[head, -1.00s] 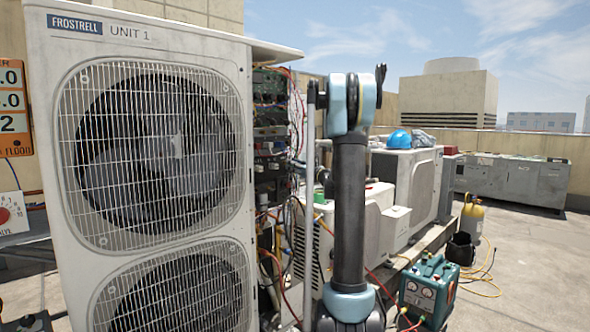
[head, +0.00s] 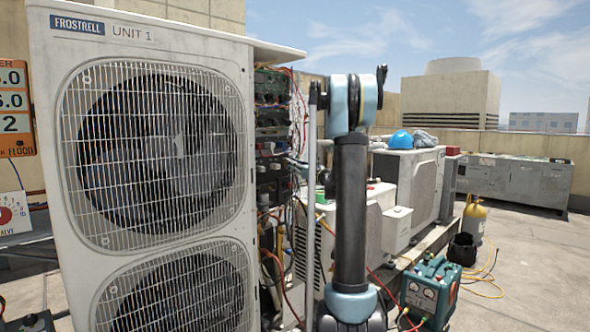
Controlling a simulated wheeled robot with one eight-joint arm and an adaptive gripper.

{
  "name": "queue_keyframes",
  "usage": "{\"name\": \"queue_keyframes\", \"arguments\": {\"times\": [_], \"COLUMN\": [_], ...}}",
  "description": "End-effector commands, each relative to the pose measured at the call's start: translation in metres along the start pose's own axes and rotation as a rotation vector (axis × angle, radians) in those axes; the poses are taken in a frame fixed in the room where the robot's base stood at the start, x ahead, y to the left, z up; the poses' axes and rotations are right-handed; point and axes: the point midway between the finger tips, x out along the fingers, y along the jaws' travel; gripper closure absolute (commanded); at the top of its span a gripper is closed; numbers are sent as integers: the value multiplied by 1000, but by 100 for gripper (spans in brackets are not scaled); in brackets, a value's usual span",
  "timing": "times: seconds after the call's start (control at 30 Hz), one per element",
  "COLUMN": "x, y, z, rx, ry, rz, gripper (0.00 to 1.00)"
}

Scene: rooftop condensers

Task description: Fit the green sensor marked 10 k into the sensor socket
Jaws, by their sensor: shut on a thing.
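I cannot make out my gripper in the head view; the far end of my arm is not shown clearly. The green sensor marked 10 k is not visible, and neither is any label of that kind. I cannot pick out the sensor socket. The tall white condenser marked UNIT 1 (head: 185,40) stands at the left. Its open right side shows a narrow column of electrical parts and wiring (head: 270,135), seen at a steep angle and too small to read. My own arm stands upright just right of this column and hides part of what lies behind it.
A smaller white unit (head: 397,225) stands behind my arm, with a green can (head: 320,192) near it. A blue helmet (head: 400,139) lies on a farther unit. A teal gauge machine (head: 430,288) and a yellow cylinder (head: 474,218) stand at the right. Open roof floor lies beyond.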

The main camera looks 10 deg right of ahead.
Motion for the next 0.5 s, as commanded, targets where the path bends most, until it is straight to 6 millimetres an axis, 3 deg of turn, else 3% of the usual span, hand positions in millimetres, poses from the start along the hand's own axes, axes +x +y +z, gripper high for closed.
{"name": "queue_keyframes", "arguments": {"times": [0.5], "x": [6], "y": [0], "z": [-1], "rx": [0], "ry": [0], "rz": [1], "gripper": [100]}}
